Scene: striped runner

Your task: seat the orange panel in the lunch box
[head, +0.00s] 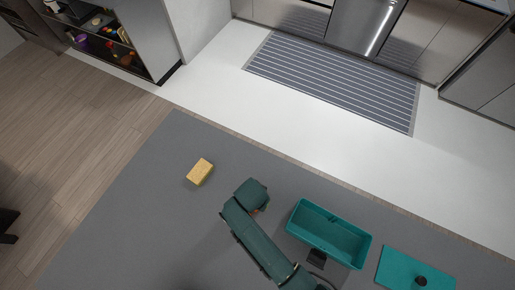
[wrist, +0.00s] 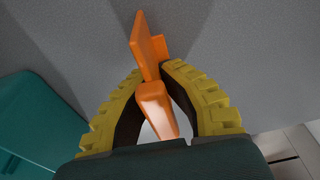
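The orange panel (wrist: 150,45) shows in the wrist view as a thin upright plate with a thicker block toward me. My gripper (wrist: 152,70) has its yellow, ridged fingers closed in on both sides of it, tips against the panel. Whether the panel touches the surface below is unclear. In the head view my wrist hides the panel and most of the gripper. The teal lunch box (head: 334,228) stands open to the right of my wrist, apart from it. A teal edge (wrist: 40,130) also shows at the left of the wrist view.
A teal lid (head: 405,268) with a dark knob lies right of the box. A yellow sponge-like block (head: 200,172) lies left of my wrist on the grey surface (head: 150,215). The surface left of my arm is otherwise clear. A striped runner (head: 335,80) lies on the floor beyond.

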